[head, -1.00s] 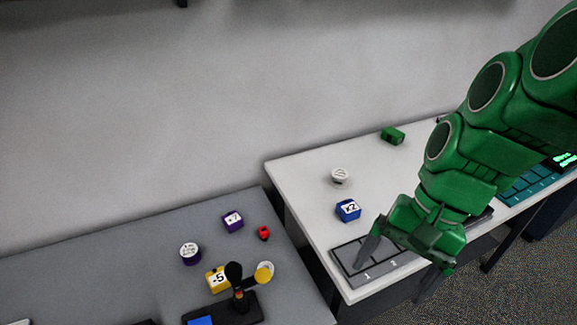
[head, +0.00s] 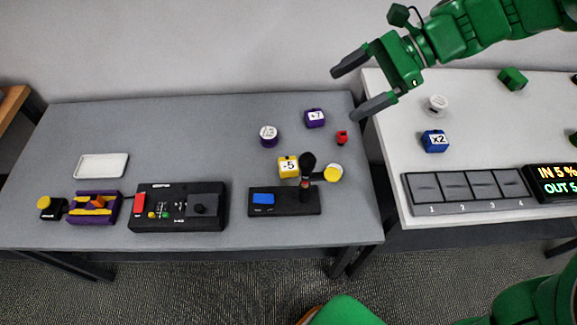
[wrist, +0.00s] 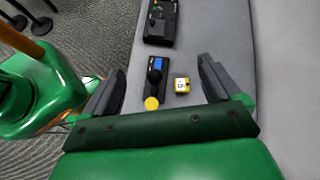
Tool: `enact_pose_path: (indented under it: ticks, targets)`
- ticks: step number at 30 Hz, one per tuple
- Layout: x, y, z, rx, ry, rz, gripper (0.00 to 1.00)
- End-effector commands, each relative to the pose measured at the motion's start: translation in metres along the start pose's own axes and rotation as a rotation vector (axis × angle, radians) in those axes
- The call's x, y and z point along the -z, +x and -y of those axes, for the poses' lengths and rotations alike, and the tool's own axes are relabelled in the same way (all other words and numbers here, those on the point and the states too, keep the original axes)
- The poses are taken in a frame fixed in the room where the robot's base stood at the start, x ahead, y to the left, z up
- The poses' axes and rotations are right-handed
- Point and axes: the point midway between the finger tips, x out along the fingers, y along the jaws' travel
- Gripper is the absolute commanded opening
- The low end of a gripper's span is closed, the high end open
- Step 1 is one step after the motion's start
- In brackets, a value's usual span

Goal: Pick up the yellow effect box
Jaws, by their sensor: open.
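The yellow effect box (head: 288,167) is a small yellow cube with a white label reading -5 on top. It sits on the grey table just behind the black device with a blue button (head: 264,199). In the wrist view the yellow box (wrist: 182,85) lies between the lines of my two fingers, beyond their tips. My green gripper (head: 352,88) with dark grey fingers is open and empty. It is in the air near the back right corner of the grey table, up and right of the yellow box in the head view.
A black knob on a post (head: 307,162) and a yellow disc (head: 333,173) stand close to the right of the box. A purple-and-white round piece (head: 268,135), purple cube (head: 315,118) and red piece (head: 342,137) lie behind. A black console (head: 178,222) is left. A white table (head: 400,110) adjoins right.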

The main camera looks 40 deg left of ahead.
Motion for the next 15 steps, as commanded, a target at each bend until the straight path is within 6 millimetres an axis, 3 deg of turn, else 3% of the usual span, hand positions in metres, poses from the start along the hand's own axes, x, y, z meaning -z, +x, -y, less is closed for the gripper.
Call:
enact_pose_path:
  ticks: [6, 15]
  targets:
    - [-0.002, 0.029, 0.049, 0.005, 0.088, 0.113, 0.92]
    - [-0.006, 0.051, 0.086, 0.007, 0.164, 0.200, 0.92]
